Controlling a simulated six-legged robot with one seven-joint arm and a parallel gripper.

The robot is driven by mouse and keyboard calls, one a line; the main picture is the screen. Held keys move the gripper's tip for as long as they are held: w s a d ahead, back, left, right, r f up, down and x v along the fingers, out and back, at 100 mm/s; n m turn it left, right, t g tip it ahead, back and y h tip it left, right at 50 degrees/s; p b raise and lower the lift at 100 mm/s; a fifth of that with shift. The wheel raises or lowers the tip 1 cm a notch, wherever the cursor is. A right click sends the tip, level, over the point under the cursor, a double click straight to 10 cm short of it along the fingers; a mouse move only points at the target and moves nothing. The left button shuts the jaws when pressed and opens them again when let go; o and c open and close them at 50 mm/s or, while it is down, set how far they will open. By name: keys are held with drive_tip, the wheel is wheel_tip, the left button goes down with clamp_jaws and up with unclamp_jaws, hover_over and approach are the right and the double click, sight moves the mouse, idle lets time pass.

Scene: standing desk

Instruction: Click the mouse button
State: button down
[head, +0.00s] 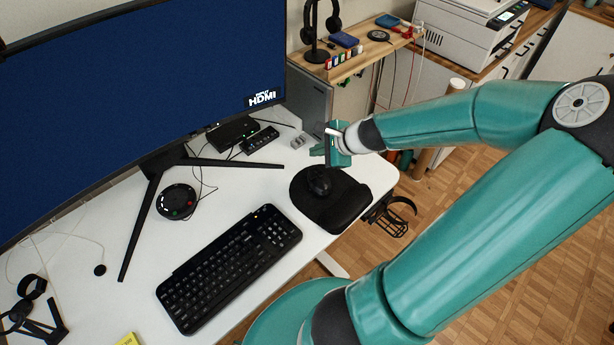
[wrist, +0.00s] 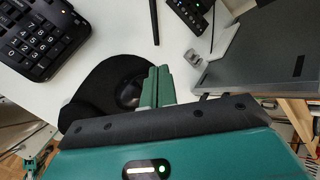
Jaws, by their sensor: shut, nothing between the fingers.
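The black mouse (head: 319,182) sits on the black mouse pad (head: 345,205) at the right end of the white desk. In the wrist view the mouse (wrist: 129,93) is partly hidden by my gripper's fingers. My gripper (head: 318,152) is shut and empty, above the far edge of the pad. In the wrist view the closed fingers (wrist: 157,78) show just right of the mouse. I cannot tell the exact height gap between fingertips and mouse; they look apart in the head view.
A black keyboard (head: 228,266) lies left of the pad. A large monitor (head: 140,80) stands behind, its stand's leg (head: 235,163) reaching toward the pad. A grey box (wrist: 260,60) stands close to my gripper.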

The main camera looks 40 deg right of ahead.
sight(318, 179)
drive_tip(key=shift+s+d+f, duration=0.1)
drive_tip(key=shift+d+f, duration=0.05)
drive_tip(key=shift+f, duration=4.05)
drive_tip(key=shift+f, duration=0.4)
drive_tip(key=shift+f, duration=0.35)
drive_tip(key=shift+r, duration=0.75)
